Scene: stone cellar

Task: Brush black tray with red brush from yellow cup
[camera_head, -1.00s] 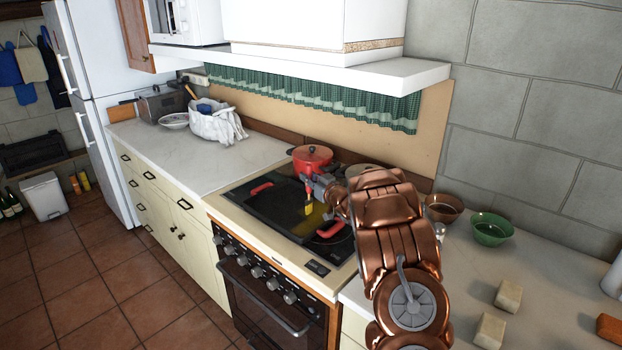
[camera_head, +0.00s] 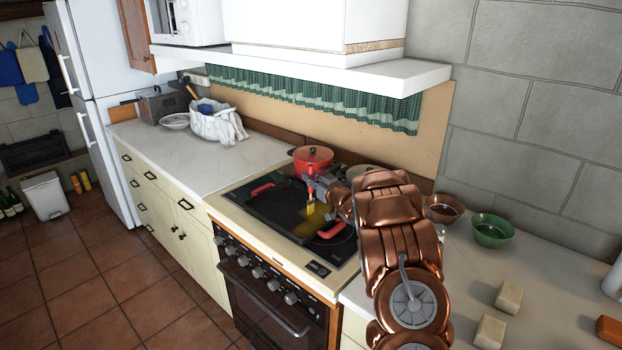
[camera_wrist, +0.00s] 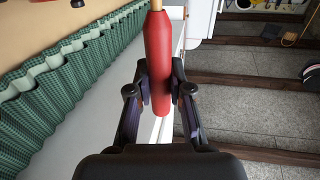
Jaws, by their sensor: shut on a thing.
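The black tray (camera_head: 272,208) with red handles lies on the stove top. A yellow patch (camera_head: 320,216) shows on its right part. My gripper (camera_head: 315,186) is over the right part of the tray. It is shut on the red brush, whose red handle (camera_wrist: 160,62) stands between the two fingers in the wrist view. The brush's yellowish head (camera_head: 311,208) points down, at or just above the tray; I cannot tell whether it touches. I cannot make out the yellow cup in either view; my arm hides part of the area.
A red pot (camera_head: 312,158) stands behind the tray, with another lidded pot (camera_head: 360,171) partly behind my arm. A brown bowl (camera_head: 445,208) and a green bowl (camera_head: 491,231) stand on the right counter. The shelf (camera_head: 300,62) hangs above. The left counter (camera_head: 180,160) has clear space.

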